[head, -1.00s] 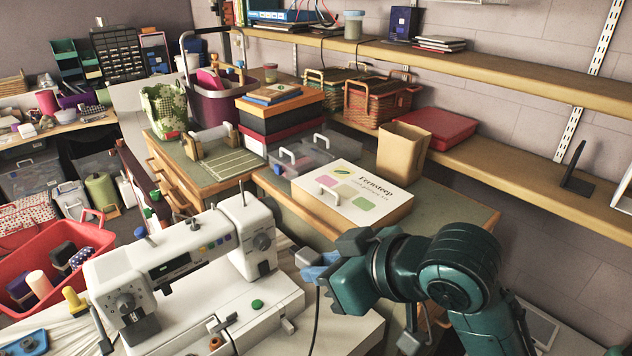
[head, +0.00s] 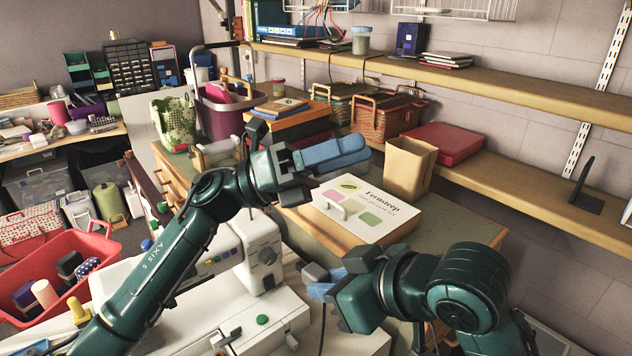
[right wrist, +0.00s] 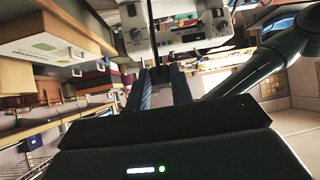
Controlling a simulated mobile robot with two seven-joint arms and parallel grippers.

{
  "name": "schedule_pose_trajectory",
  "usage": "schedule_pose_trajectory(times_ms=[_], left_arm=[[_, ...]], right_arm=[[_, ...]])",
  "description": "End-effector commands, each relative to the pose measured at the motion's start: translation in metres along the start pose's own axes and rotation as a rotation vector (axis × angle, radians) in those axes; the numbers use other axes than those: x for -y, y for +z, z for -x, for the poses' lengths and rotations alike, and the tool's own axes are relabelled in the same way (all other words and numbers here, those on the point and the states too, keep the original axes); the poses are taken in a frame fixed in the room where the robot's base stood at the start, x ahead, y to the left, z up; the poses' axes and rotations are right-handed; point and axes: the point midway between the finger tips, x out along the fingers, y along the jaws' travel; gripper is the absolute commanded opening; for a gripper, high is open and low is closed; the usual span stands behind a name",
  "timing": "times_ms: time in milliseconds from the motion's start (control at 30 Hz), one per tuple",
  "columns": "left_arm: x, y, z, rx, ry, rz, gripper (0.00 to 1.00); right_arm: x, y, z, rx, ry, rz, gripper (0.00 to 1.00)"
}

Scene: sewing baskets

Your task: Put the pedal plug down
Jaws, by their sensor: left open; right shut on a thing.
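My right gripper (head: 318,288) is shut on the pedal plug (head: 314,272), a small dark grey block mostly hidden by the blue fingers. It holds the plug in the air just right of the white sewing machine (head: 262,250). A dark cable (head: 323,335) hangs below it. In the right wrist view, the plug (right wrist: 160,76) shows as a dark shape between the fingers, with the cable running away from it. My left gripper (head: 340,152) is open and empty, raised over the table beyond the machine, with its blue fingers pointing right.
A box with a "Fernsteep" label (head: 372,205) lies on the green-topped table, with a tan bin (head: 408,168) behind it. Wall shelves (head: 480,80) run along the right. A red basket with spools (head: 50,270) stands at left. My left arm crosses above the machine.

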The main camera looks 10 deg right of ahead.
Motion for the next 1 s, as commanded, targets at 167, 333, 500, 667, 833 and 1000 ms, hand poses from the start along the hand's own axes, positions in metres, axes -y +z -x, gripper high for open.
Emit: schedule_pose_trajectory(times_ms=[167, 333, 500, 667, 833, 1000], left_arm=[[0.023, -0.009, -0.035, -0.397, -0.01, -0.324, 0.49], [0.027, -0.04, -0.043, -0.867, -0.036, -0.614, 0.49], [0.018, -0.059, -0.017, -1.395, -0.077, -0.83, 0.49], [0.016, -0.049, 0.016, -1.795, -0.098, -0.907, 0.49], [0.02, -0.034, 0.037, -2.02, -0.104, -0.91, 0.49], [0.016, -0.036, 0.045, -2.072, -0.107, -0.901, 0.49]], right_arm=[[0.0, 0.0, 0.0, 0.0, 0.0, 0.0, 0.0], [0.0, 0.0, 0.0, 0.0, 0.0, 0.0, 0.0], [0.0, 0.0, 0.0, 0.0, 0.0, 0.0, 0.0], [0.0, 0.0, 0.0, 0.0, 0.0, 0.0, 0.0], [0.0, 0.0, 0.0, 0.0, 0.0, 0.0, 0.0], [0.0, 0.0, 0.0, 0.0, 0.0, 0.0, 0.0]])
